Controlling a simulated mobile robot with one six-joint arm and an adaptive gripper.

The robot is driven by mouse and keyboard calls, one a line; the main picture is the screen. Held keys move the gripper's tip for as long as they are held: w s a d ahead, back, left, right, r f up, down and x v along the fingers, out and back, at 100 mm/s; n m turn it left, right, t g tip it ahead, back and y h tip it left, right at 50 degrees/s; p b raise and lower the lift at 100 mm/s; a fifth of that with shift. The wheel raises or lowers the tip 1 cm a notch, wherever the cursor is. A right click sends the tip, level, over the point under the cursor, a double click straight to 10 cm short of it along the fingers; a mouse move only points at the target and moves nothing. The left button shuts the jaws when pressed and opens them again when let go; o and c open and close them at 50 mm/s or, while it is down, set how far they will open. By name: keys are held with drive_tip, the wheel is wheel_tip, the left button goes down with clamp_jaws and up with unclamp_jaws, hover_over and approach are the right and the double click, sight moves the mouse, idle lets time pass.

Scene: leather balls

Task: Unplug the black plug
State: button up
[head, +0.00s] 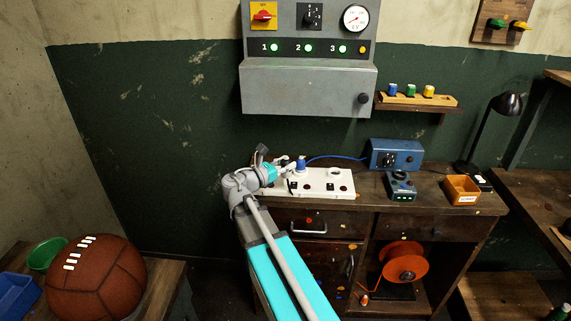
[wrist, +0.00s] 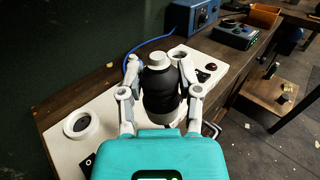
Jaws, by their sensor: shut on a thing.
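The black plug (wrist: 161,92) stands between the two fingers of my gripper (wrist: 159,74) in the wrist view. The fingers are shut on its sides; its top is pale. In the head view my gripper (head: 286,166) is at the left part of the white socket strip (head: 318,190), and the black plug is hard to make out there. The strip also shows in the wrist view (wrist: 62,150), with an empty round socket (wrist: 83,125) at left.
A blue plug (head: 301,163) with a blue cable (head: 338,157) stands close behind my gripper. The cable runs to a blue box (head: 396,154). A small device (head: 400,185) and an orange tray (head: 462,190) are at right on the bench. The wall is close behind.

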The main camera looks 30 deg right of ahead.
drive_tip(key=shift+f+b, duration=1.3)
drive_tip(key=shift+f, duration=0.05)
